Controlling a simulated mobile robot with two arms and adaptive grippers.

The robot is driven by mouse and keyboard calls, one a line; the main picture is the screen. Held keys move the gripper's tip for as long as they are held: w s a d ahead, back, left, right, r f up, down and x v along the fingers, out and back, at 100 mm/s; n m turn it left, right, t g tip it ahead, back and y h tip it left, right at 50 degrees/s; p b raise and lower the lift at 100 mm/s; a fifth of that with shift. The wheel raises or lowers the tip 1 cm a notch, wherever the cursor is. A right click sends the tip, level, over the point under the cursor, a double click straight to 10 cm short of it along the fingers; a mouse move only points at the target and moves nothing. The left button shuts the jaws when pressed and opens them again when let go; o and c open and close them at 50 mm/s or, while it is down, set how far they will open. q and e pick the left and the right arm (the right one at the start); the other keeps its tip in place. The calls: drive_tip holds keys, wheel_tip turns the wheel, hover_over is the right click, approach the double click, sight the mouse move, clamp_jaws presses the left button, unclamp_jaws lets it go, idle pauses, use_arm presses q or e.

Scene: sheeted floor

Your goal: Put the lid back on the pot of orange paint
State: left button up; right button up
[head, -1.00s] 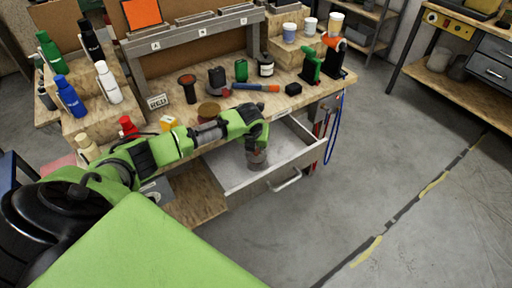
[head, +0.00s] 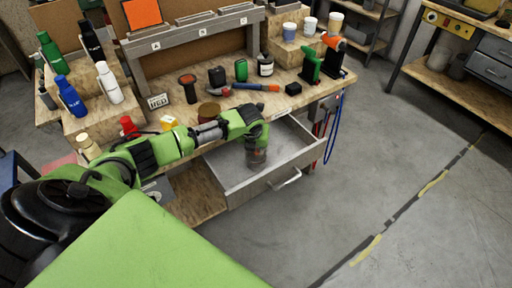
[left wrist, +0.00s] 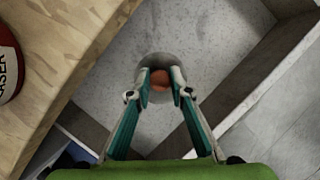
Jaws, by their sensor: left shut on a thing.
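My left gripper (head: 256,146) is over the open drawer (head: 277,182) below the bench top, pointing down. It is shut on a grey round piece (head: 257,158). In the left wrist view the fingers (left wrist: 160,82) stand on either side of its orange-brown centre, and its grey rim (left wrist: 165,58) shows beyond them. I cannot tell whether this piece is the lid or a pot, nor whether it touches the drawer floor. Several paint pots, with a blue-marked one (head: 290,30), stand on the raised block at the back right; their contents are unclear. My right gripper is not in view.
Open floor (head: 400,130) is to the right.

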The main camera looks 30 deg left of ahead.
use_arm(q)
drive_tip(key=o, duration=1.5)
drive_tip(key=shift+r+p, duration=3.55)
drive_tip(key=shift+p, duration=0.1)
clamp_jaws()
